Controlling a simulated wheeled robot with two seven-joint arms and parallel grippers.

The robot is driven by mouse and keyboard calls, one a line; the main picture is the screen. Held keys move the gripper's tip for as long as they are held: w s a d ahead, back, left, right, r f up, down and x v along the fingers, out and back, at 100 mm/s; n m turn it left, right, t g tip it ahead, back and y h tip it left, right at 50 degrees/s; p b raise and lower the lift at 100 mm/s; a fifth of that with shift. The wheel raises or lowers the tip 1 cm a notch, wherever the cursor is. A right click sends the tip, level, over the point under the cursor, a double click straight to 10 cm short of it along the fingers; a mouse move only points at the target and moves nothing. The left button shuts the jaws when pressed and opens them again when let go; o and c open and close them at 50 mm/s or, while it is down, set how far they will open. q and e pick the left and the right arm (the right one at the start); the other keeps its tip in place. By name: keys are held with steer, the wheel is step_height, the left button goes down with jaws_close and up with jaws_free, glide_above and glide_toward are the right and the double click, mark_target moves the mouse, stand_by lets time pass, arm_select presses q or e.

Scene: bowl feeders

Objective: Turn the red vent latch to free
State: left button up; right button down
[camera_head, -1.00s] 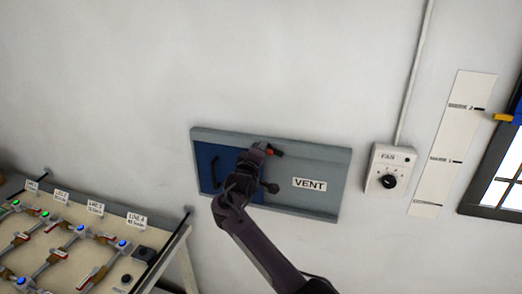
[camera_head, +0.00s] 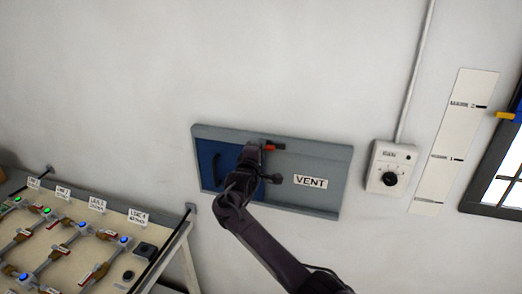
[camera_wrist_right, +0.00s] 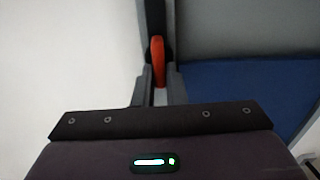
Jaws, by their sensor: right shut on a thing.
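The red vent latch (camera_head: 272,147) is on the upper part of the grey vent frame (camera_head: 322,153) on the wall, above and left of the VENT label (camera_head: 310,182). My left gripper is not in view.
A white dial box (camera_head: 391,168) and a marked white strip (camera_head: 452,140) are on the wall to the right. A bench (camera_head: 103,228) with several lines, lights and labels stands at lower left. The wall above the vent is bare.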

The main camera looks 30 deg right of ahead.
steer(key=c, duration=1.5)
jaws_free()
steer(key=b+v, duration=0.2)
steer(key=v, duration=0.5)
steer(key=shift+s+a+b, duration=0.25)
steer(key=shift+b, duration=0.15)
steer(key=shift+f, duration=0.2)
